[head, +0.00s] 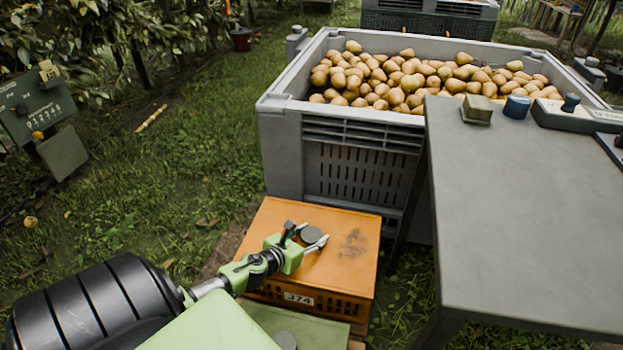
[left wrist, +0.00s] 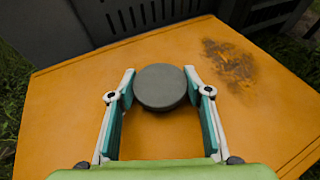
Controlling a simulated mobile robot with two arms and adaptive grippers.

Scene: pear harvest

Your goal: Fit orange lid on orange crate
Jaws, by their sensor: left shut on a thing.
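The orange lid (head: 290,219) has a dark worn patch and a round grey knob (head: 311,234). It lies over the orange crate (head: 330,303), which has slots and a label reading 374. From here I cannot tell whether the lid is fully seated. My left gripper (head: 308,238) is shut on the knob from the near side. In the left wrist view, the two fingers (left wrist: 159,88) flank the grey knob (left wrist: 160,87), and the orange lid (left wrist: 70,110) fills most of the picture. My right gripper is not in view.
A large grey bin (head: 285,150) full of pears stands just behind the crate. A grey table (head: 530,215) with small items is on the right. A green lid (head: 320,330) with a grey knob is in front of the orange crate. Grass (head: 190,170) is open on the left.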

